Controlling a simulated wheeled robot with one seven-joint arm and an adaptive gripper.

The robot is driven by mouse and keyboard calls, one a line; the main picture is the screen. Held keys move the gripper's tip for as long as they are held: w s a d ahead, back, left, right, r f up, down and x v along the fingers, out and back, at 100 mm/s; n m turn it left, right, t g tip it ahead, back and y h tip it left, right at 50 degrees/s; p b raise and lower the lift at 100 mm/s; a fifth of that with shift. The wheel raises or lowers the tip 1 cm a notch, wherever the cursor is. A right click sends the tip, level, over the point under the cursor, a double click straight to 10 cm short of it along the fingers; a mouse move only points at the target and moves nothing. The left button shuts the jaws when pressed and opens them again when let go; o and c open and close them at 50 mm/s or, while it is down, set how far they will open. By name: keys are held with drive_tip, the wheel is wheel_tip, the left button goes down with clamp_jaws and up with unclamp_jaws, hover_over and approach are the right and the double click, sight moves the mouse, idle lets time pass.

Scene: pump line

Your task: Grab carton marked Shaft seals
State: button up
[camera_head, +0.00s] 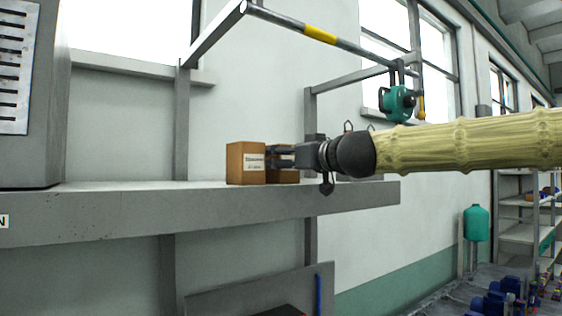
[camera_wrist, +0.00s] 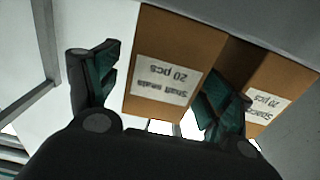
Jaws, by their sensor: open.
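The brown carton marked Shaft seals (camera_wrist: 178,52) stands between the two fingers of my open gripper (camera_wrist: 155,85) in the wrist view. Its white label reads upside down, with 20 pcs. A gap shows at the left finger; the right finger overlaps the carton's right edge, and I cannot tell whether it touches. In the head view my gripper (camera_head: 280,156) reaches in from the right over the shelf. A carton (camera_head: 285,178) there is partly hidden behind it, apparently the Shaft seals one.
A second carton, marked Spacers (camera_wrist: 280,80), stands close beside it; it seems to be the left one in the head view (camera_head: 245,164). Both are on a grey shelf (camera_head: 200,202). A grey cabinet (camera_head: 30,100) stands far left; the shelf between is clear.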

drive_tip(key=shift+x, duration=1.1)
drive_tip(key=c, duration=1.3)
